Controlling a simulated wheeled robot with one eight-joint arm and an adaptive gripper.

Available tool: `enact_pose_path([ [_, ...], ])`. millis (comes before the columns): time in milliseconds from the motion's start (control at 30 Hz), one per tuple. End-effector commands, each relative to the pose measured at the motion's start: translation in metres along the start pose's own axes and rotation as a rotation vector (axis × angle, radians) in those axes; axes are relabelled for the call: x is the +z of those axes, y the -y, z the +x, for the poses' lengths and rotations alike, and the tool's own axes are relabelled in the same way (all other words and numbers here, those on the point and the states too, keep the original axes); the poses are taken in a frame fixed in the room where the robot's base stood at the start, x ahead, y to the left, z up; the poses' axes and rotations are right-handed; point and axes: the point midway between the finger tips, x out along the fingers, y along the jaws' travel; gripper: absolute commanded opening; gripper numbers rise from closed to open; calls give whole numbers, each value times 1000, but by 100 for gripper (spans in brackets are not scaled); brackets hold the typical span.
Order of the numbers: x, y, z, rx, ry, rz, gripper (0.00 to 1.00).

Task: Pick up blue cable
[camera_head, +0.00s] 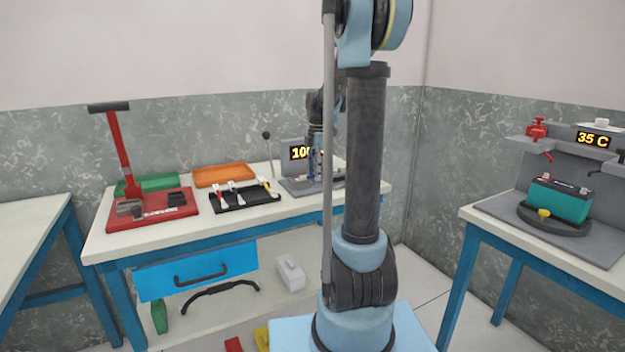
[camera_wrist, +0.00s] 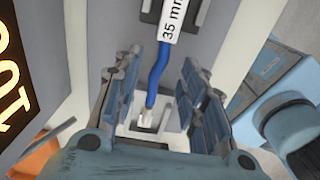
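The blue cable (camera_wrist: 155,80) shows in the wrist view, with a white label reading "35 mm" (camera_wrist: 172,20) at its upper end and a silver lug (camera_wrist: 146,118) at its lower end. My gripper (camera_wrist: 160,65) is open, with one finger pad on each side of the cable and visible gaps between. In the head view my gripper (camera_head: 315,158) is at the grey station (camera_head: 296,188) with the lit display, at the back right of the middle table.
The lit display (camera_wrist: 18,80) stands close to the left of my gripper. On the middle table (camera_head: 150,240) are a black rack (camera_head: 240,203), a red press (camera_head: 150,212), an orange tray (camera_head: 223,175) and a green tray (camera_head: 150,184). A teal battery (camera_head: 558,203) stands on the right table.

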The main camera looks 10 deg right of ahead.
Motion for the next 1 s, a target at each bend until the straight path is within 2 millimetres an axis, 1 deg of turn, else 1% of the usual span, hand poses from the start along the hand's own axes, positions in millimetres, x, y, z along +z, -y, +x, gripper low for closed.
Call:
enact_pose_path([
  [33, 0, 0, 0, 0, 0, 0, 38],
  [67, 0, 0, 0, 0, 0, 0, 34],
  [100, 0, 0, 0, 0, 0, 0, 25],
  [167, 0, 0, 0, 0, 0, -1, 11],
  [200, 0, 0, 0, 0, 0, -1, 2],
  [233, 0, 0, 0, 0, 0, -1, 0],
  [533, -1, 0, -1, 0, 0, -1, 0],
  [667, -1, 0, -6, 0, 0, -1, 0],
  [767, -1, 0, -18, 0, 0, -1, 0],
  [1000, -1, 0, -58, 0, 1, -1, 0],
])
